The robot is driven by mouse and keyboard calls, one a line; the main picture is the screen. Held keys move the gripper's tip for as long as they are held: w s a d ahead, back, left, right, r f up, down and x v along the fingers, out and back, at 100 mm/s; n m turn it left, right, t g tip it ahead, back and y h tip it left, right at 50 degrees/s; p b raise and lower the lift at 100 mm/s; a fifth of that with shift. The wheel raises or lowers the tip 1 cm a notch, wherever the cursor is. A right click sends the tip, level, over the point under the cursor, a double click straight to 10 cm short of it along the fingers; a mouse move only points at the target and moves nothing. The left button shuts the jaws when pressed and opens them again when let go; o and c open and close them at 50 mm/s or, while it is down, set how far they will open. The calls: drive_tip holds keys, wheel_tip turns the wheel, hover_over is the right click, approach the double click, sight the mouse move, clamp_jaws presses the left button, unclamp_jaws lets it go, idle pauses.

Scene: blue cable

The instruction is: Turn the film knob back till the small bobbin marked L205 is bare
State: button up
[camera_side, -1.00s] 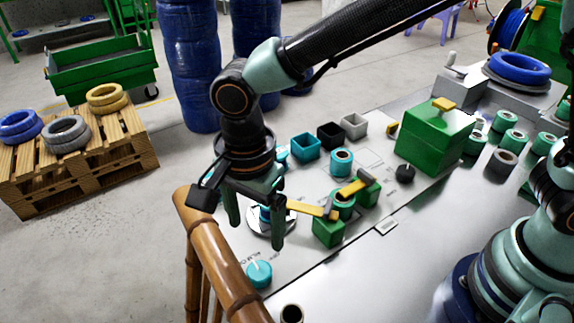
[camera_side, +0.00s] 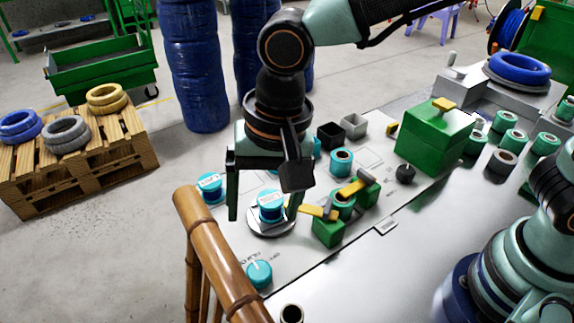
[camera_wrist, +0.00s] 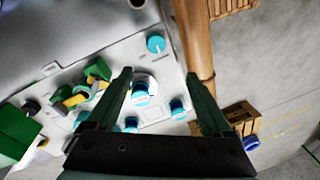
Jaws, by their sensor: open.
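A teal knob (camera_side: 259,273) with a white pointer line sits at the near end of the grey panel; it also shows in the wrist view (camera_wrist: 156,43). A blue-wound bobbin (camera_side: 271,206) with a pale label stands upright on a round silver plate (camera_side: 272,231), also in the wrist view (camera_wrist: 140,95). A similar bobbin (camera_side: 210,187) stands to its left, also in the wrist view (camera_wrist: 178,108). I cannot read L205 on either. My gripper (camera_side: 263,214) is open and empty, its fingers spread above the plated bobbin.
A bamboo rail (camera_side: 215,250) runs close to the left of the knob. Green blocks with yellow levers (camera_side: 328,231) stand right of the plate. A green box (camera_side: 435,140) and several teal spools stand farther right. Bare panel lies in front of the green blocks.

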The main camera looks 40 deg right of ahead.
sight(260, 271)
drive_tip(key=shift+w+a+f+n+t+y, duration=0.15)
drive_tip(key=shift+f+n+t+y, duration=0.15)
drive_tip(key=shift+f+n, duration=2.2)
drive_tip(key=shift+w+a+f+n+t+y, duration=0.15)
drive_tip(key=shift+f+n+t+y, duration=0.15)
drive_tip(key=shift+f+n, duration=2.15)
drive_tip(key=shift+w+a+f+n+t+y, duration=0.25)
drive_tip(key=shift+f+n, duration=1.2)
drive_tip(key=shift+f, duration=2.05)
drive_tip(key=shift+s+d, duration=0.1)
clamp_jaws()
